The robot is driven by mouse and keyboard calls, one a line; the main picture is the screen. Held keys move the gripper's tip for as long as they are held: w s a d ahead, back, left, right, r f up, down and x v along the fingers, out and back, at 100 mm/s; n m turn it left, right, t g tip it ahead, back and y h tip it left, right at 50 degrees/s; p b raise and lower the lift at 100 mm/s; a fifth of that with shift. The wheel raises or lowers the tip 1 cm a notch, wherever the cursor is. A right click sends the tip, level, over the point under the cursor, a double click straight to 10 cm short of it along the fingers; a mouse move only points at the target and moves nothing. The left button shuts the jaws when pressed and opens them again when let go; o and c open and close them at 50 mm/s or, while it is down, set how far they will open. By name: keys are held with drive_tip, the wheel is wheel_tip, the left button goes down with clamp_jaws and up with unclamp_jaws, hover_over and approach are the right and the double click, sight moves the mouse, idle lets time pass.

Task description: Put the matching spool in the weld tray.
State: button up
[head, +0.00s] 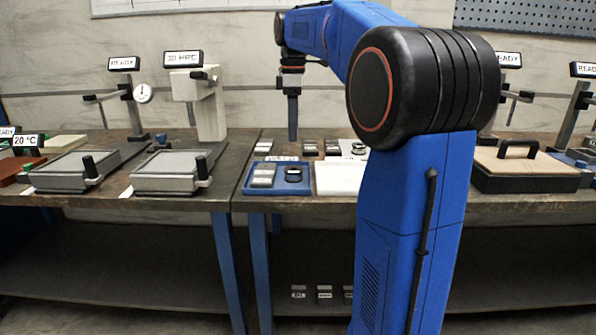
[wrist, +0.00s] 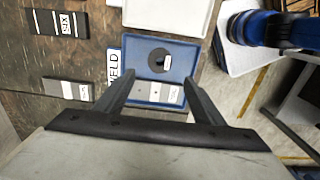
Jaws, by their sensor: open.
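A blue tray (head: 249,190) sits near the front edge of the middle bench. In the wrist view the blue tray (wrist: 135,60) has a label ending in "ELD" at its side. A dark round spool-like piece (head: 293,174) with a pale tag lies in the tray; it also shows in the wrist view (wrist: 156,57). Grey blocks (head: 263,175) lie beside it in the tray. My gripper (head: 292,138) points down above the bench, behind the tray. In the wrist view its open fingers (wrist: 160,77) frame the tray from above, with nothing between them.
A white tray (head: 338,180) stands right of the blue one. Several small labelled blocks (head: 311,148) stand behind; wrist view shows dark blocks (wrist: 57,22) on the bench. Small labelled items (head: 324,294) lie on the lower shelf.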

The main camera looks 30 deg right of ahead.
drive_tip(key=s+a+f+m+t, duration=0.1)
drive_tip(key=s+a+f+m, duration=0.2)
drive_tip(key=s, duration=0.7)
drive_tip(key=s+a+f+m+t, duration=0.2)
drive_tip(key=s+a+f+m, duration=0.2)
drive_tip(key=s+a+f, duration=0.3)
drive_tip(key=s+a+f+m+t, duration=0.1)
drive_tip(key=s+a+f+m, duration=0.3)
drive_tip(key=s+f, duration=0.9)
drive_tip(key=shift+a+f+t, duration=0.2)
drive_tip(key=shift+a+t, duration=0.2)
drive_tip(key=shift+a, duration=0.5)
drive_tip(key=shift+s, duration=0.1)
